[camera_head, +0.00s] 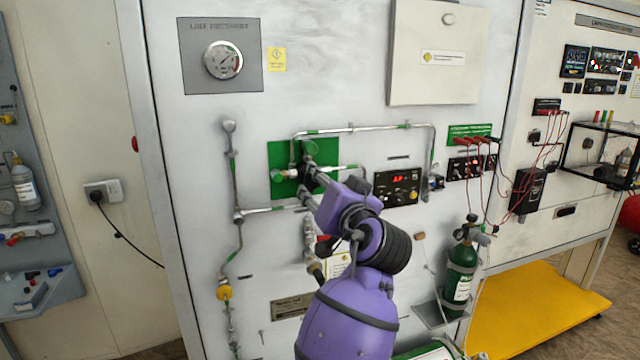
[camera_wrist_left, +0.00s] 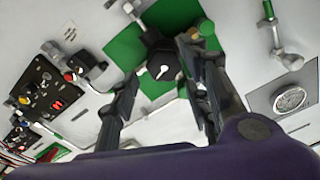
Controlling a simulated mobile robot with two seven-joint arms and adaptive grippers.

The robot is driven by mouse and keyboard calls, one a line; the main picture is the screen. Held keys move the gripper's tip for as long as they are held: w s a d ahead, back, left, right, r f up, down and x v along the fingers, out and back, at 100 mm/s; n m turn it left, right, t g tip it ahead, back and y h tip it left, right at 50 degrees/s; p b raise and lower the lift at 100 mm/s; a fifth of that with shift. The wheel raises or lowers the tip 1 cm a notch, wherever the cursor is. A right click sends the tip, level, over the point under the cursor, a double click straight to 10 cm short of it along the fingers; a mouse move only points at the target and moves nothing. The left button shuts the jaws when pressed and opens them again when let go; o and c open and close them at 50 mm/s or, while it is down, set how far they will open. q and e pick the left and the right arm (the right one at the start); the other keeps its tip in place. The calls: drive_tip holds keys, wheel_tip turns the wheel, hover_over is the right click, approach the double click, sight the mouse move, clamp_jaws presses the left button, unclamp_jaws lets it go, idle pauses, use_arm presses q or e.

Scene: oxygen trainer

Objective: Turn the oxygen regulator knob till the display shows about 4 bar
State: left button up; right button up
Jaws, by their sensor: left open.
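The black regulator knob (camera_wrist_left: 158,66) with a white pointer sits on a green panel (camera_wrist_left: 125,45) in the left wrist view. In the head view my gripper mostly hides the knob on the green panel (camera_head: 281,155). My left gripper (camera_head: 312,180) is open in front of the panel; in the left wrist view its fingers (camera_wrist_left: 160,75) lie on both sides of the knob. I cannot tell whether they touch it. The display (camera_head: 397,178) shows red digits too small to read surely; it also shows in the left wrist view (camera_wrist_left: 57,105). My right gripper is out of view.
Metal pipes (camera_head: 365,128) run around the green panel. A round pressure gauge (camera_head: 223,60) is at the upper left. A green oxygen cylinder (camera_head: 460,275) stands at the lower right, near a yellow platform (camera_head: 540,310). Red cables (camera_head: 482,170) hang at the right.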

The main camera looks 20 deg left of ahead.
use_arm(q)
drive_tip(key=shift+x, duration=0.95)
drive_tip(key=c, duration=1)
